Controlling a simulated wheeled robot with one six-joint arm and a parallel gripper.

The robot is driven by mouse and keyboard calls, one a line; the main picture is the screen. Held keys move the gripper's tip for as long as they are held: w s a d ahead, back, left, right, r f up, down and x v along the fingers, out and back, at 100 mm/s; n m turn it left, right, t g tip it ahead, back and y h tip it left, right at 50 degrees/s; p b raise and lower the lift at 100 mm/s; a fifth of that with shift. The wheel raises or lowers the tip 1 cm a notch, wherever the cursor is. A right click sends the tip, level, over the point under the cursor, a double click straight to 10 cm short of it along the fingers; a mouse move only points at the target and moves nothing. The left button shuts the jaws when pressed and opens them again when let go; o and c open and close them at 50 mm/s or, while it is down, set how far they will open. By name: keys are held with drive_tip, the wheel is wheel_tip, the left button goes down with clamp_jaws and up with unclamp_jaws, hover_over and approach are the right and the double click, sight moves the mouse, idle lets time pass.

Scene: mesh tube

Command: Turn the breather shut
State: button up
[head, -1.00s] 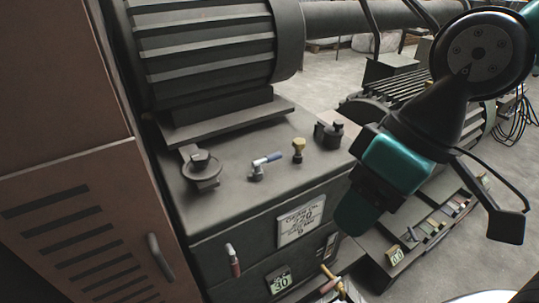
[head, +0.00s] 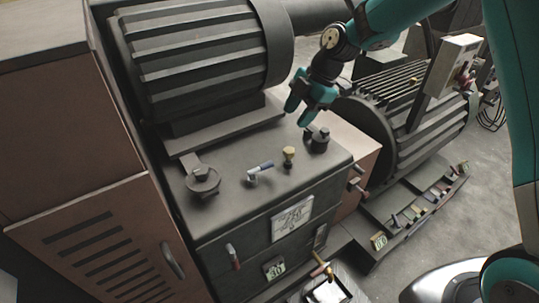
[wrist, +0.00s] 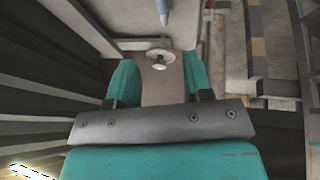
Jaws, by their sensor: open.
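I cannot tell for certain which is the breather. My gripper (head: 299,114) is open and empty, pointing down just above and left of the dark round fitting. In the wrist view my gripper (wrist: 158,64) shows its two teal fingers apart, with a small pale metal knob (wrist: 158,58) seen between them. Contact is not visible.
A second ribbed machine (head: 405,115) is at right. A brown cabinet (head: 90,200) stands at left. Open floor (head: 450,215) lies at lower right.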

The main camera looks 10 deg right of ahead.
sight(267, 163)
drive_tip(key=p+x, duration=0.4)
drive_tip(key=x, duration=1.3)
drive_tip(key=shift+s, duration=0.1)
clamp_jaws()
